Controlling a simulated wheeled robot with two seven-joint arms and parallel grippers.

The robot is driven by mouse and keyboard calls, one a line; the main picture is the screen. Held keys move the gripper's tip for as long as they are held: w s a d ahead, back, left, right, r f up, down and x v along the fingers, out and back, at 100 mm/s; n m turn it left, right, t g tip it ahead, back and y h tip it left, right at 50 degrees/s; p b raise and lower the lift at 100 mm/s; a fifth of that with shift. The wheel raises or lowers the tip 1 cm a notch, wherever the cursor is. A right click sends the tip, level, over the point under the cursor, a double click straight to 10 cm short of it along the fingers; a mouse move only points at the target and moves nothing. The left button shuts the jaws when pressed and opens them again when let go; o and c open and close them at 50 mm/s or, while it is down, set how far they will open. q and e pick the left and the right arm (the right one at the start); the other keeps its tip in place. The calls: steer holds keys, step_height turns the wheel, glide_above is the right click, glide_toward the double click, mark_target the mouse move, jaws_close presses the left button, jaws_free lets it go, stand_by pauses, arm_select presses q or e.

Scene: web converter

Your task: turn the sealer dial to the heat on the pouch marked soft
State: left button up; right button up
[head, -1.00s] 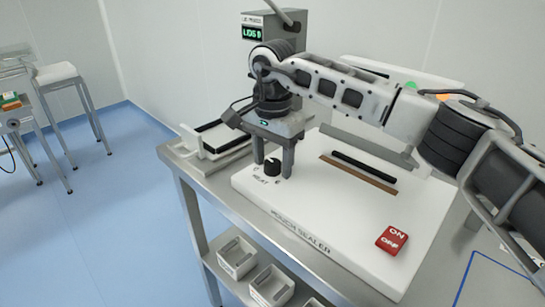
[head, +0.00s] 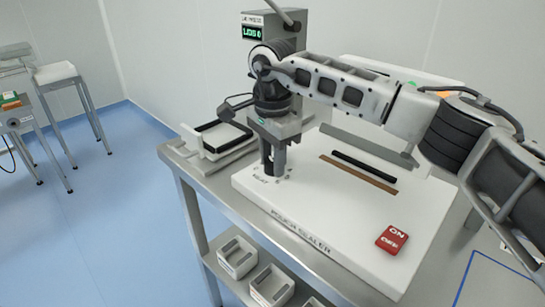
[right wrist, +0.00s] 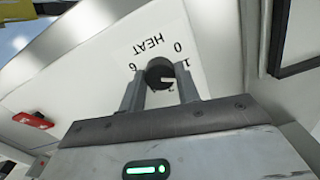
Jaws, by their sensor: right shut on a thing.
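The white pouch sealer (head: 310,230) stands on a steel bench. Its black heat dial (head: 269,168) sits near the sealer's left corner. My right gripper (head: 273,172) points down over it with its fingers closed on the dial's sides. In the right wrist view, the dial (right wrist: 160,72) is between the fingers of the gripper (right wrist: 160,88), beside the word HEAT and printed numbers; 0, 1 and 6 can be made out, others are hidden. The dial's pointer setting is not clear. No pouch marked soft can be made out. My left gripper is not in view.
A red ON/OFF switch (head: 391,240) is at the sealer's front right. A dark sealing bar (head: 364,166) crosses its top. A tray (head: 220,137) lies behind left. A post with a green display (head: 254,33) stands behind. White bins (head: 237,257) sit on the lower shelf.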

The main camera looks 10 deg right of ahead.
steer(key=m, duration=0.4)
steer(key=shift+m, duration=0.3)
steer(key=m, duration=0.5)
steer(key=shift+m, duration=0.3)
steer(key=m, duration=0.5)
steer(key=shift+r, duration=0.1)
steer(key=m, duration=0.5)
steer(key=shift+m, duration=0.3)
steer(key=shift+w, duration=0.1)
steer(key=o, duration=1)
